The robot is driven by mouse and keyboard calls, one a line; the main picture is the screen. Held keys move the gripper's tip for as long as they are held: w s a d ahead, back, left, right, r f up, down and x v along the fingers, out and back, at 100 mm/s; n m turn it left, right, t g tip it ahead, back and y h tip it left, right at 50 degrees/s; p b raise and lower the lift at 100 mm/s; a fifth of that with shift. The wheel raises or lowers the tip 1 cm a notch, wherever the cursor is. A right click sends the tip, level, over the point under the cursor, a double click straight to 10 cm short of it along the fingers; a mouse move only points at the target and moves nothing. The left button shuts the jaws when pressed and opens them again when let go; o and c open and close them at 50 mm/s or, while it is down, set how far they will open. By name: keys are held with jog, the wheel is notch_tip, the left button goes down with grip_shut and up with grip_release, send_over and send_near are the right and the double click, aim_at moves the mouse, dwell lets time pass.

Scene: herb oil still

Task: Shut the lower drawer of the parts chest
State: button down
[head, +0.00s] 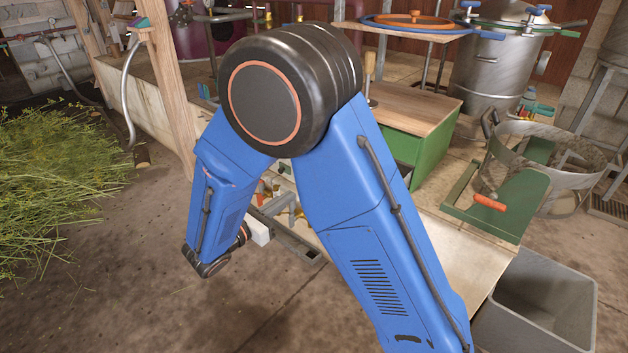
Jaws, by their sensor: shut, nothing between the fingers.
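The green chest with a wooden top (405,106) stands on the bench right of my arm's elbow, and my arm covers its left side. My gripper (260,232) seems to be the pale block beside my wrist, close to the rail. It looks shut and empty. Its fingertips are mostly hidden, and I cannot tell whether it touches the rail.
A green frame with an orange handle (490,203) and a metal hoop (560,165) are at the right. A grey bin (545,305) stands on the floor below. Cut herbs (55,185) lie at the left. The floor at lower left is clear. A wooden post (168,90) rises left of my arm.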

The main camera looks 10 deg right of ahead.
jog(key=x, duration=1.4)
jog(key=x, duration=1.6)
jog(key=shift+w, duration=0.1)
jog(key=shift+s+a+f, duration=0.1)
jog(key=shift+s+a, duration=0.1)
jog(key=shift+a, duration=0.15)
jog(key=s+a, duration=0.2)
jog(key=s, duration=0.1)
jog(key=s+a, duration=0.3)
jog(key=s, duration=0.1)
jog(key=s+a, duration=0.3)
jog(key=s, duration=0.1)
jog(key=shift+s, duration=0.1)
jog(key=x, duration=1.3)
jog(key=shift+w+d+f, duration=0.15)
jog(key=shift+w+d, duration=0.1)
jog(key=shift+w, duration=0.05)
